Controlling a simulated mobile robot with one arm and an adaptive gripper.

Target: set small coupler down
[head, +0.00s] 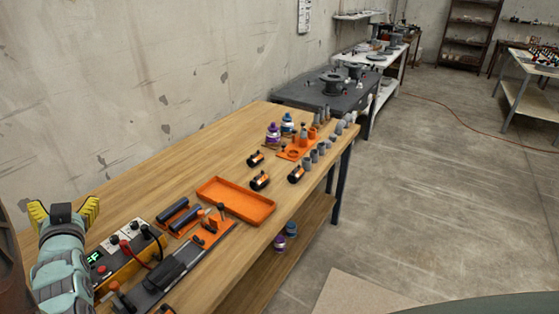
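My gripper (64,213) is at the lower left, at the wall side of the wooden workbench. Its two yellow fingers stand apart, with a dark block between them; I cannot tell whether this is a held part or part of my gripper. Several grey pipe fittings (314,156) stand in a row along the right edge of the bench, far from my gripper. I cannot tell which of them, if any, is the small coupler. An orange plate with a round opening (293,153) lies beside them.
An empty-looking orange tray (236,198) lies mid-bench on the workbench (180,180). Black cylinders with orange marks (260,181) lie beyond it. Dark rods (180,214) and a control box with a green display (125,254) are near my arm. Bare wood lies along the wall.

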